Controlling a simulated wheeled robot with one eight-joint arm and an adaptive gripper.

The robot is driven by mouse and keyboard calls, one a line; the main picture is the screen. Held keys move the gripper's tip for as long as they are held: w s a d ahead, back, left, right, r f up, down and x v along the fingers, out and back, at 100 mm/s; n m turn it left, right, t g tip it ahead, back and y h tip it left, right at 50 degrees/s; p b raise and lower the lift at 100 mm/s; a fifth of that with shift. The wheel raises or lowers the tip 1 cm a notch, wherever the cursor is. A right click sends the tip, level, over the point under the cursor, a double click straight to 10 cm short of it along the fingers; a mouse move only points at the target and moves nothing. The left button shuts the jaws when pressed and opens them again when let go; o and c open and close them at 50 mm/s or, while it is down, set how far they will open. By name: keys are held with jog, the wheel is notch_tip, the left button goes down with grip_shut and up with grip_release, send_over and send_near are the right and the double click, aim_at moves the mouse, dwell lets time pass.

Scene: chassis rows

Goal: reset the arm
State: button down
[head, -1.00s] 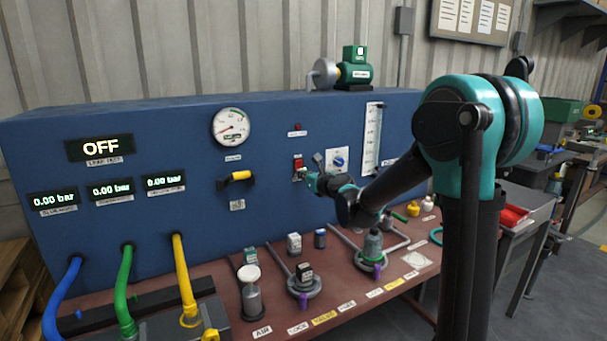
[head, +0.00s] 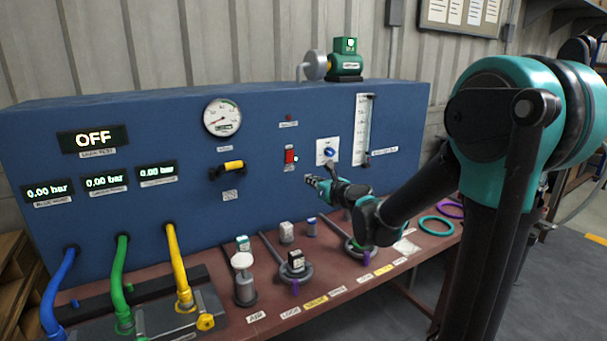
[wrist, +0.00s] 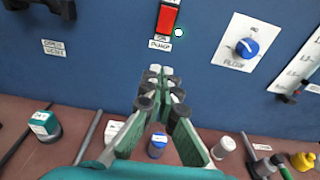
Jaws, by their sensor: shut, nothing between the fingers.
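My gripper (head: 313,181) is in front of the blue panel (head: 120,215), a little below and to the right of the red pump switch (head: 290,155) in the head view. In the wrist view my gripper (wrist: 160,72) has its fingertips together with nothing between them.
A blue flow knob (wrist: 247,47) is right of the switch, and a yellow handle (head: 234,165) is left of it. Below, the bench (head: 320,315) carries several fittings and small bottles, including a blue-capped one (wrist: 157,146). Hoses, including a yellow one (head: 178,265), rise at the left.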

jog(key=s+d+f+n+g+h, duration=0.4)
jog(key=s+d+f+n, duration=0.7)
jog(key=s+n, duration=0.3)
jog(key=s+d+f+n+g+h, duration=0.5)
jog(key=s+d+f+n, duration=0.7)
jog(key=s+n, duration=0.3)
jog(key=shift+s+d+f+g, duration=0.3)
jog(key=shift+s+f, duration=0.05)
jog(key=shift+s, duration=0.65)
